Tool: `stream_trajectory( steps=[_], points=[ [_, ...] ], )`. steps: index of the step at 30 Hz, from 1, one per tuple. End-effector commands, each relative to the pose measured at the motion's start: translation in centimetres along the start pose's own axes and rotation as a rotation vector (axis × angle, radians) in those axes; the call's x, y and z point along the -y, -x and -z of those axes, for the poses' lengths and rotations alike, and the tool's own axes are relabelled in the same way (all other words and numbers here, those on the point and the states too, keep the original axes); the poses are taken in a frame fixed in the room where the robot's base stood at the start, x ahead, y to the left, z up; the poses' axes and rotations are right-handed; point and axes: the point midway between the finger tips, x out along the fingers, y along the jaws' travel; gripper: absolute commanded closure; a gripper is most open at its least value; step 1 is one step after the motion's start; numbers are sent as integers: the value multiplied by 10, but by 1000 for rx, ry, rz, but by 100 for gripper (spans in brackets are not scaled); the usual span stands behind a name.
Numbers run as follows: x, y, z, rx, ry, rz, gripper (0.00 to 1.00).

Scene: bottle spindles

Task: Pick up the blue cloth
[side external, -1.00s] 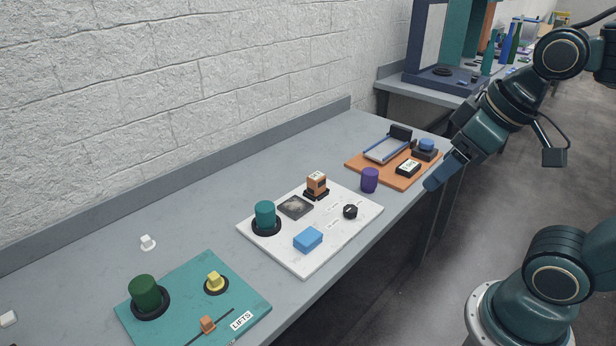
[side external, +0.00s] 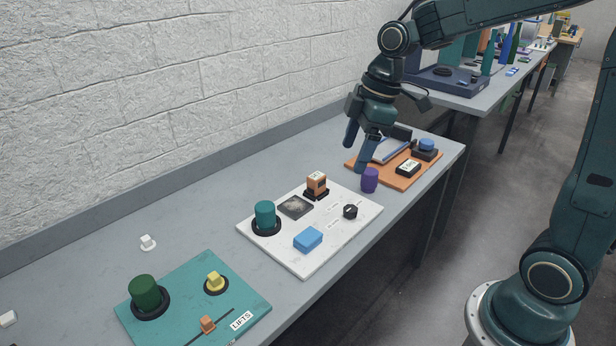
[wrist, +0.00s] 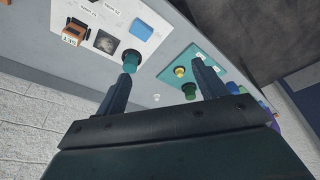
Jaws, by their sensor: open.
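The blue cloth (side external: 308,239) is a small folded light-blue block lying flat on the front part of the white board (side external: 300,262). In the wrist view the blue cloth (wrist: 142,29) shows near the top, beyond the left finger. My gripper (side external: 357,157) is open and empty, above the far part of the bench near the orange board. It is well apart from the cloth, which lies nearer the camera. In the wrist view both fingers of my gripper (wrist: 165,84) are spread wide with nothing between them.
Also on the white board are a teal cylinder (side external: 265,215), an orange block (side external: 316,183), a grey patch (side external: 296,207) and a black knob (side external: 350,212). A purple cup (side external: 369,180) stands between the white and orange boards (side external: 405,182). A teal board (side external: 180,322) lies nearer.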

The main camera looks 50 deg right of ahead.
Motion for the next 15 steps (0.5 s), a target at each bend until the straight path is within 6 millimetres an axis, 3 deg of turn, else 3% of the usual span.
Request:
stream_trajectory(
  steps=[15],
  points=[
    [-74, -96, 3, -52, 386, 174, 29]
  ],
)
